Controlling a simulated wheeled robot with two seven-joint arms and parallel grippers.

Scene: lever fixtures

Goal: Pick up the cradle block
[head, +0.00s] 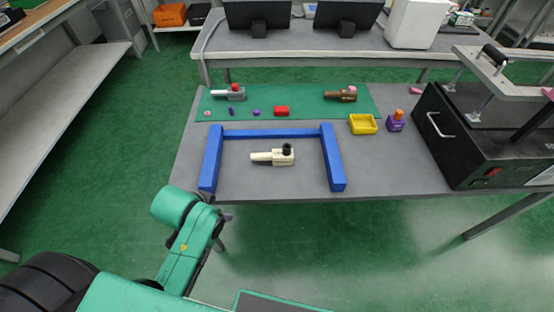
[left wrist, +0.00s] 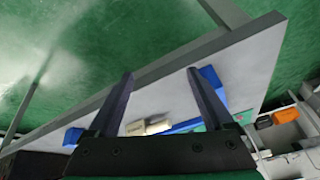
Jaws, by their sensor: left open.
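No piece is plainly marked as the cradle block, and I cannot tell which one it is. A small red block (head: 281,111) lies on the green mat (head: 310,103). A purple block with an orange top (head: 396,122) stands right of a yellow open tray (head: 363,125). A cream lever fixture with a black knob (head: 273,156) sits inside the blue frame (head: 333,160). My left gripper (left wrist: 160,75) is open and empty in the left wrist view, apart from these pieces. In the head view it is mostly hidden behind my arm at the table's front edge.
A grey lever fixture (head: 230,93) and a brown one (head: 342,95) lie on the mat, with several small pink and purple pieces. A black machine (head: 485,130) fills the table's right end. The grey table (head: 390,170) is bare at front right.

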